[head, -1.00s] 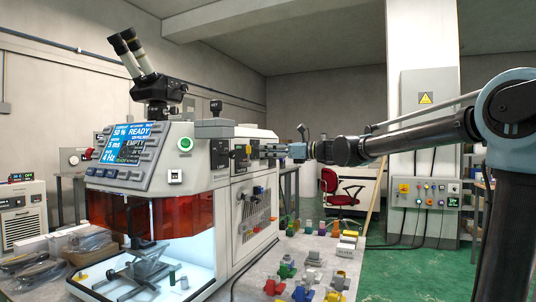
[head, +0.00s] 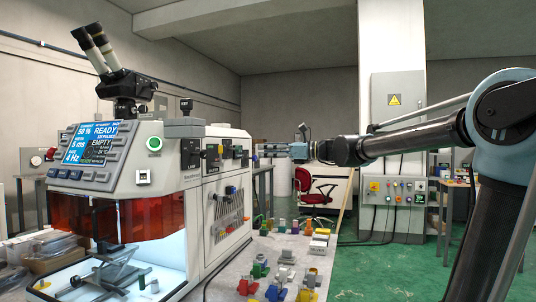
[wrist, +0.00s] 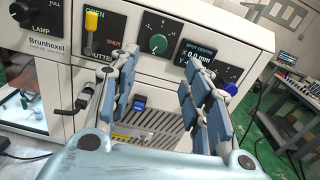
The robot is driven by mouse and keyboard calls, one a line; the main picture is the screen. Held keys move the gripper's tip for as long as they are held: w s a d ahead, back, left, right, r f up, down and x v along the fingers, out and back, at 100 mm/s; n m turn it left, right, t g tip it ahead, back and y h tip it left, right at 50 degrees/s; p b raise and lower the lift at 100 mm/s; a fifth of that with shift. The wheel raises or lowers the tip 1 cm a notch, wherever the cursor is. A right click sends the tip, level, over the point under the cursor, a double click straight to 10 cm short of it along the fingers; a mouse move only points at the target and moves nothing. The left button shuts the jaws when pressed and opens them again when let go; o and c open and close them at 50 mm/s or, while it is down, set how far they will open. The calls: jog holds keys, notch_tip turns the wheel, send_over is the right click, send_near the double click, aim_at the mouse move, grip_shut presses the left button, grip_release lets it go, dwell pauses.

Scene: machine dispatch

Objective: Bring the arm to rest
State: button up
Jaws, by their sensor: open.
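My arm (head: 415,138) reaches in from the right of the head view, nearly level. My gripper (head: 270,150) is at its left end, beside the right end of the white machine (head: 205,185). In the wrist view my gripper (wrist: 160,72) is open and empty, its two blue-padded fingers apart. Behind the fingers is the machine's panel, with a yellow-handled shutter lever (wrist: 91,21), a green dial (wrist: 158,44) and a spot centre display (wrist: 197,54). I cannot tell the exact gap between fingertips and panel.
A bench (head: 225,284) with several small coloured parts lies below my arm. A red chair (head: 314,190) and an electrical cabinet (head: 398,120) stand behind. Green floor (head: 400,260) is open at the right. A microscope eyepiece (head: 92,45) rises above the machine.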

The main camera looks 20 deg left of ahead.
jog(key=s+d+f+n+h, duration=0.6)
jog(key=s+d+f, duration=0.1)
jog(key=d+f, duration=0.7)
jog(key=s+d+f+n+h, duration=0.6)
jog(key=s+d+f, duration=0.2)
jog(key=d+f, duration=0.7)
jog(key=s+d+f+n+h, duration=0.6)
jog(key=s+d+f, duration=0.2)
jog(key=d+f, duration=0.6)
notch_tip(320, 180, down, 5)
jog(key=shift+d+r+t, duration=0.1)
jog(key=shift+d+t, duration=0.2)
jog(key=shift+d, duration=0.05)
jog(key=shift+w+f, duration=0.2)
jog(key=shift+w, duration=0.2)
